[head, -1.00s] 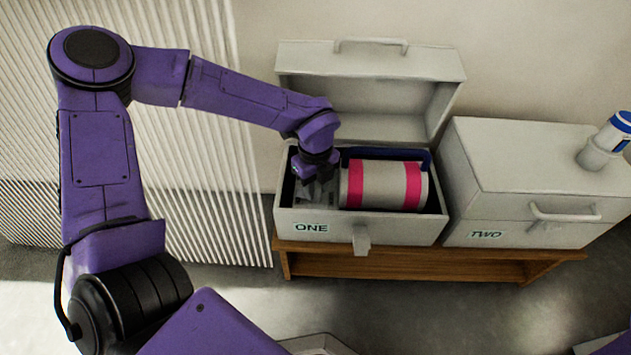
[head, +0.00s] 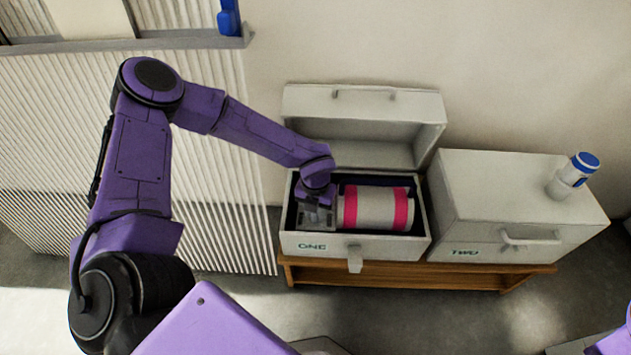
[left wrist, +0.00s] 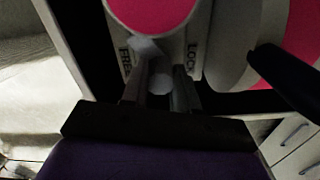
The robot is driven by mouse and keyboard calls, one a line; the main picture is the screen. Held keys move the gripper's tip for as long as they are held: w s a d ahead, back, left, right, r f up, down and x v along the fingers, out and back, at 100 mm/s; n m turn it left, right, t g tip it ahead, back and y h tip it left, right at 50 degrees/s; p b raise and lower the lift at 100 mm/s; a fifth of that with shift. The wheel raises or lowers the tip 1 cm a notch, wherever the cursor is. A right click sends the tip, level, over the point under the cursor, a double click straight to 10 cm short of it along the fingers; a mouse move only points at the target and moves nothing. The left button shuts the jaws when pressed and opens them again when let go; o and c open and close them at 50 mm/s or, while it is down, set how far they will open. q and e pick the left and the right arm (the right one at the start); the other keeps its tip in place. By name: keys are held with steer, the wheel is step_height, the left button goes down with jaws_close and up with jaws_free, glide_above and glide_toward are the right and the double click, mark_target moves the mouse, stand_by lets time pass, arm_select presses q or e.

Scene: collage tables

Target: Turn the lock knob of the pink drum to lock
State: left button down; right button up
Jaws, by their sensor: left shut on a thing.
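The pink drum (head: 376,208), white with pink bands, lies on its side in the open box marked ONE (head: 336,246). My left gripper (head: 316,214) reaches down into the box at the drum's left end. In the left wrist view its fingers (left wrist: 160,88) are shut on the pale lock knob (left wrist: 148,48), which is partly hidden between them. The word FREE is left of the knob and LOCK is right of it. The knob's visible tip leans up and left, toward FREE. A round pink face shows above it. My right gripper is not in view.
The box's raised lid (head: 362,118) stands behind the drum. A closed box marked TWO (head: 500,200) is at the right, with a white and blue bottle-like thing (head: 568,180) on top. Both boxes rest on a wooden bench (head: 400,278). A ribbed panel (head: 50,150) is at the left.

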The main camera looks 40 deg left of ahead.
arm_select(q)
steer(key=m+p, duration=0.2)
steer(key=m, duration=0.1)
steer(key=shift+r+p, duration=0.2)
steer(key=shift+p, duration=0.2)
steer(key=shift+f+m+p, duration=0.1)
steer(key=shift+m+p, duration=0.7)
steer(key=shift+m, duration=0.9)
steer(key=shift+f, duration=0.1)
steer(key=c, duration=0.8)
jaws_free()
steer(key=shift+c, duration=0.2)
step_height(320, 180, up, 11)
steer(key=p, duration=0.3)
steer(key=shift+f, duration=0.2)
steer(key=shift+f, duration=0.1)
